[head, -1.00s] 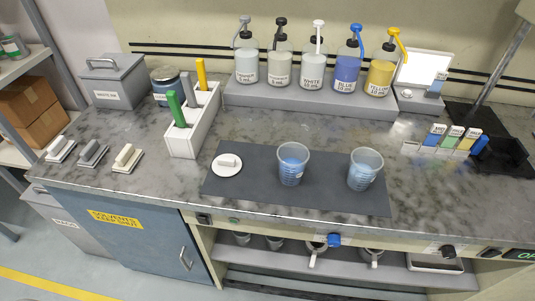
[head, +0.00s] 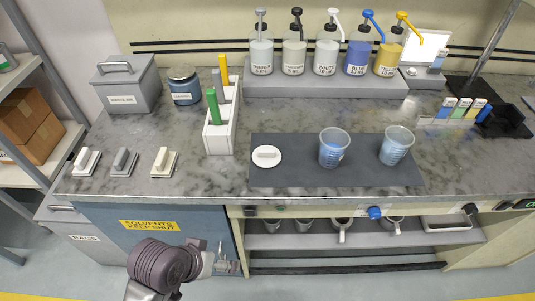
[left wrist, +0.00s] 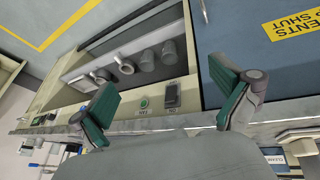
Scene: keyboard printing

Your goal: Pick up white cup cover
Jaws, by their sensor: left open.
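The white cup cover (head: 266,153) is a round white disc with a small raised grip. It lies flat at the left end of the dark grey mat (head: 300,177) on the worktop. Two clear cups with blue contents, the nearer cup (head: 333,148) and the farther-right cup (head: 396,146), stand upright to its right on the same mat. My left gripper (head: 228,262) is low in front of the blue cabinet, below the worktop edge and away from the cover. In the left wrist view my left gripper (left wrist: 168,95) shows two spread green-padded fingers with nothing between them. My right gripper is out of view.
A white rack (head: 220,138) with green, grey and yellow handles stands left of the mat. Several pump bottles stand on a grey riser (head: 320,90) behind. Three small blocks on plates sit at front left. The worktop's front edge (head: 300,201) lies between gripper and mat.

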